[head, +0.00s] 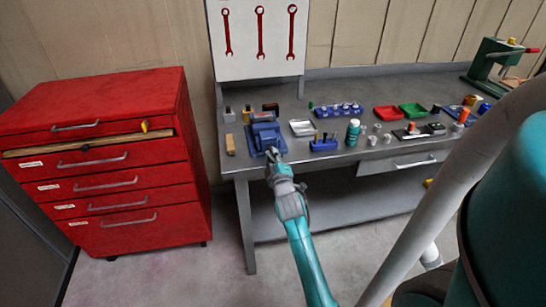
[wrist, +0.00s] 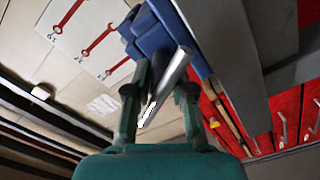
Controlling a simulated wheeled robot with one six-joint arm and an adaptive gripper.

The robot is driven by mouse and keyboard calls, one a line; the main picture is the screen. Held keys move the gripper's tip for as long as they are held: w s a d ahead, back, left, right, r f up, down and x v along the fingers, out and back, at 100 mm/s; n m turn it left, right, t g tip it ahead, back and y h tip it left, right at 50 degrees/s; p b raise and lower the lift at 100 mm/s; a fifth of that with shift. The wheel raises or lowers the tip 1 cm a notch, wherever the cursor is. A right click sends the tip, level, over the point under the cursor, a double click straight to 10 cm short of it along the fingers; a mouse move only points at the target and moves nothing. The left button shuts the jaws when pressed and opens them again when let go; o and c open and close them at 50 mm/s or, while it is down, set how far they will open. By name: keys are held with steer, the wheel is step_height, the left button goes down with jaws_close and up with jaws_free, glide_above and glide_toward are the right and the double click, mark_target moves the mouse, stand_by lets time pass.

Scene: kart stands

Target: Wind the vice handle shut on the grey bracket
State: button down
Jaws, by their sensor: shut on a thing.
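The blue vice (head: 263,134) is on the front left part of the grey workbench (head: 350,162). It also shows at the top of the wrist view (wrist: 152,32). The vice handle is a silver metal bar (wrist: 172,72), lying slantwise between my fingers in the wrist view. My gripper (head: 274,156) is at the front of the vice, with a finger on each side of the bar (wrist: 160,92), shut on it. I cannot make out the grey bracket in the vice jaws; it is too small or hidden in both views.
A red drawer cabinet (head: 110,150) stands left of the bench, with one drawer partly open. Blocks, a blue rack (head: 338,110), a red tray (head: 388,113), a green tray (head: 413,110) and a teal can (head: 353,132) sit right of the vice. A wrench board (head: 258,40) stands behind.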

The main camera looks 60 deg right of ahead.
steer(key=c, duration=1.1)
jaws_free()
steer(key=shift+a, duration=0.1)
steer(key=v, duration=1.2)
